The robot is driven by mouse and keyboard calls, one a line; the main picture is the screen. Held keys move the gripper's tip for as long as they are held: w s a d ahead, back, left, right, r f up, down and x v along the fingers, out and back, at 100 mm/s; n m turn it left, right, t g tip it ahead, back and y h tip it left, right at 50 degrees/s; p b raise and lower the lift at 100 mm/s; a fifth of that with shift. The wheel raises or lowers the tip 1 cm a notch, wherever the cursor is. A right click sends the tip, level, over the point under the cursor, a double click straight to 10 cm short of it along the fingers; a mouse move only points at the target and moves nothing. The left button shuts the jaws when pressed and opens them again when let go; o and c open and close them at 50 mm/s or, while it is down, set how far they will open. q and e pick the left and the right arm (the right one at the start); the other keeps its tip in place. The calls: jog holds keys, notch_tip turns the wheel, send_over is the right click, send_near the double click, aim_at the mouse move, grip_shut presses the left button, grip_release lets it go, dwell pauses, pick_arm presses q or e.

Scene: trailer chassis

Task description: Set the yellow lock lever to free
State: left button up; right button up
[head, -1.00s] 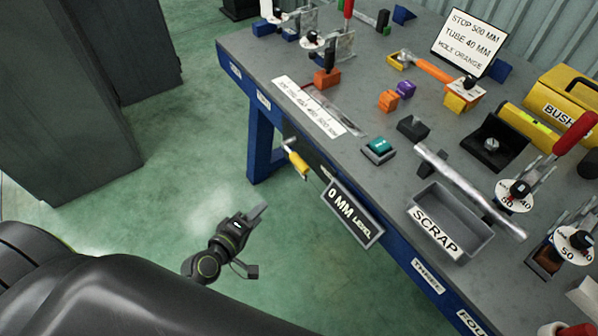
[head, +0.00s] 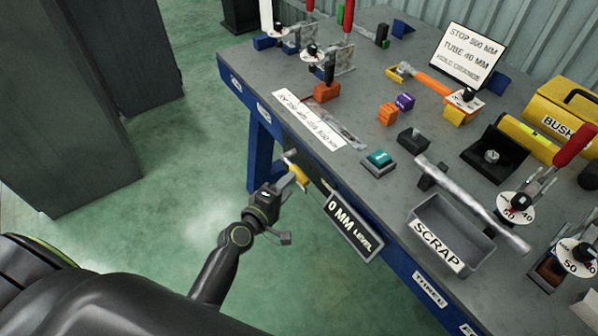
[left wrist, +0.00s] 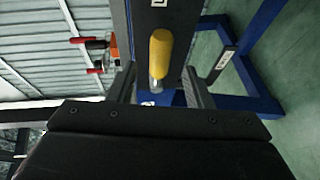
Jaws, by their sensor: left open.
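The yellow lock lever (head: 299,175) sticks out from the front edge of the bench, left of the 0 MM LEVEL sign. In the left wrist view the lever (left wrist: 160,52) is a yellow rounded handle on a pale metal stem, ahead of the jaws. My left gripper (head: 288,181) is at the lever in the head view. In the left wrist view the gripper (left wrist: 158,82) is open, with one finger on each side of the lever's stem end. I cannot tell whether either finger touches it. My right gripper is not in view.
The 0 MM LEVEL sign (head: 349,221) hangs from the front edge.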

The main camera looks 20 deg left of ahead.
aim_at(299, 174)
pick_arm(q)
jog(key=x, duration=0.6)
grip_shut()
dwell(0.3)
